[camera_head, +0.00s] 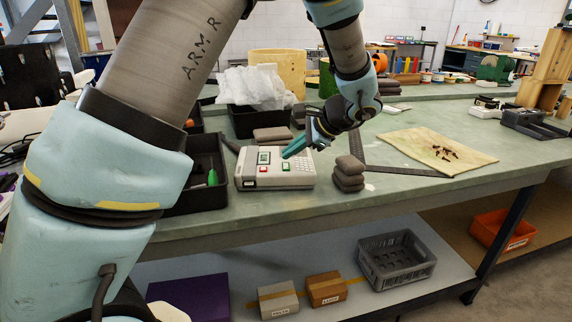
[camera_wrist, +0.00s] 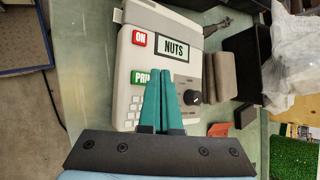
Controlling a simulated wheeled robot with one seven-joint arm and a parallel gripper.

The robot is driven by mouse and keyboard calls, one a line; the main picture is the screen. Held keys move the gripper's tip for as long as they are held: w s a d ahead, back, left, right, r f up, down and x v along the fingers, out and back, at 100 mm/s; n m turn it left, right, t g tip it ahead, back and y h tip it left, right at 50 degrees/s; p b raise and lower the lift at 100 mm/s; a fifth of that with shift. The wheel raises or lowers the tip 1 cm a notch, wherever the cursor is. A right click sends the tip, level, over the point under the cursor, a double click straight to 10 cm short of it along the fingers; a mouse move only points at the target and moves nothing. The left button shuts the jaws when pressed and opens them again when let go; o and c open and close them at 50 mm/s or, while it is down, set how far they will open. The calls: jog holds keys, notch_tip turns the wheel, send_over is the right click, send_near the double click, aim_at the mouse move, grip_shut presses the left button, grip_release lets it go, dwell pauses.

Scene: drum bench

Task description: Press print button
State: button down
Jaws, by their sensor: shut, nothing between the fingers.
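A pale grey label machine (camera_head: 275,181) stands on the green bench; in the wrist view its face (camera_wrist: 122,55) fills the middle. That face has a red ON button (camera_wrist: 139,38), a display (camera_wrist: 172,47) reading NUTS, and a green button (camera_wrist: 138,77) whose lettering shows as "PRI", the rest hidden by a finger. The green button also shows in the head view (camera_head: 286,167). My gripper (camera_head: 287,154) has teal fingers shut with nothing between them. In the wrist view the fingertips (camera_wrist: 161,74) overlap the green button's right side; I cannot tell whether they touch it.
A dark knob (camera_wrist: 192,97) and pale keys sit near the fingers. Stacked grey-brown bags (camera_head: 349,173) stand right of the machine, a black tray (camera_head: 198,195) left of it.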

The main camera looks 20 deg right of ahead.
aim_at(287, 166)
jog(key=shift+r, duration=0.1)
notch_tip(287, 166, up, 6)
jog(key=p, duration=0.4)
dwell(0.7)
jog(key=s+a+f+n+g+h, duration=0.1)
jog(key=s+a+n+g, duration=0.1)
jog(key=a+n, duration=0.4)
jog(key=s+a+f+n+g+h, duration=0.1)
jog(key=s+a+n, duration=0.3)
jog(key=a, duration=1.1)
jog(key=s+a+f+n+g+h, duration=0.1)
jog(key=s+a+n+g+h, duration=0.2)
jog(key=a+n, duration=0.5)
jog(key=a, duration=0.2)
jog(key=shift+a+f+n, duration=0.35)
jog(key=shift+n, duration=0.05)
